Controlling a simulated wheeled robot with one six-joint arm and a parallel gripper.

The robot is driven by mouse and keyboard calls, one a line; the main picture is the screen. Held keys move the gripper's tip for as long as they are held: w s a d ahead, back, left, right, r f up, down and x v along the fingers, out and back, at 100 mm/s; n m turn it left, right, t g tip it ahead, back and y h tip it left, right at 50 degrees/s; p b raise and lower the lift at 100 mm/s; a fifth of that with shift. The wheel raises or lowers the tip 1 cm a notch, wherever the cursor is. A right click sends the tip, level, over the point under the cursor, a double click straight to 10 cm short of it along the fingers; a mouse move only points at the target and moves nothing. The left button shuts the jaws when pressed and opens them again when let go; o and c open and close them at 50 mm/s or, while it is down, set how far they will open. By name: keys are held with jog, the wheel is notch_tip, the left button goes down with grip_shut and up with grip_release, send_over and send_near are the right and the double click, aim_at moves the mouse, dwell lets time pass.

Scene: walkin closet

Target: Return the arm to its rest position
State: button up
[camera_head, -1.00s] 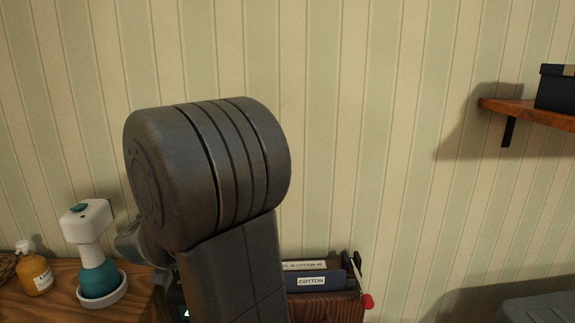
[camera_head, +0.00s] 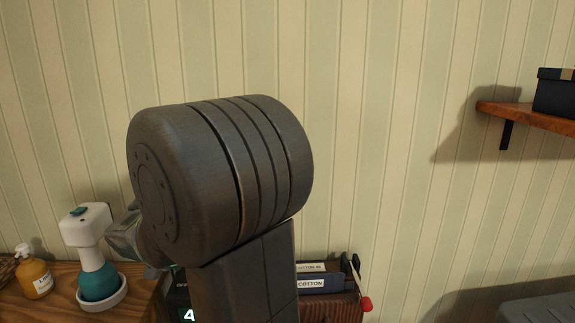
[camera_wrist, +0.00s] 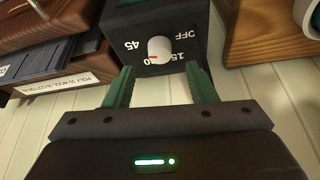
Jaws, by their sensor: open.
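My gripper (camera_wrist: 161,88) shows in the wrist view with its two green fingers spread apart and nothing between them. Just beyond the fingertips is a dark box with a white dial (camera_wrist: 159,49), marked OFF, 15 and 45. The fingers appear near the dial, but I cannot tell whether they touch the box. In the head view my dark arm fills the middle and hides most of this dark box (camera_head: 187,313). The gripper's fingers are hidden there.
A file holder with labelled cards (camera_head: 320,284) stands right of my arm. A wall shelf (camera_head: 535,113) carries a dark box (camera_head: 555,92).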

jog(key=p+v, duration=0.1)
jog(key=v, duration=0.8)
jog(key=b+x, duration=0.2)
jog(key=x, duration=1.2)
jog(key=shift+f, duration=0.2)
jog(key=shift+r+p, duration=0.3)
jog(key=shift+p, duration=0.2)
jog(key=shift+n+y+p, duration=0.3)
jog(key=shift+n+p, duration=0.2)
jog(key=shift+n, duration=0.1)
jog(key=n+y+p, duration=0.1)
jog(key=n+p, duration=0.2)
jog(key=p, duration=0.3)
jog(key=shift+d+n, duration=0.15)
jog(key=shift+n, duration=0.25)
jog(key=shift+f+n+g+y+p, duration=0.1)
jog(key=shift+n+g+y+p, duration=0.35)
jog(key=shift+n+p, duration=0.45)
jog(key=shift+p, duration=0.35)
jog(key=shift+w+d+f+n+y+p, duration=0.1)
jog(key=shift+n+y+p, duration=0.35)
jog(key=shift+n, duration=0.85)
jog(key=shift+g, duration=0.25)
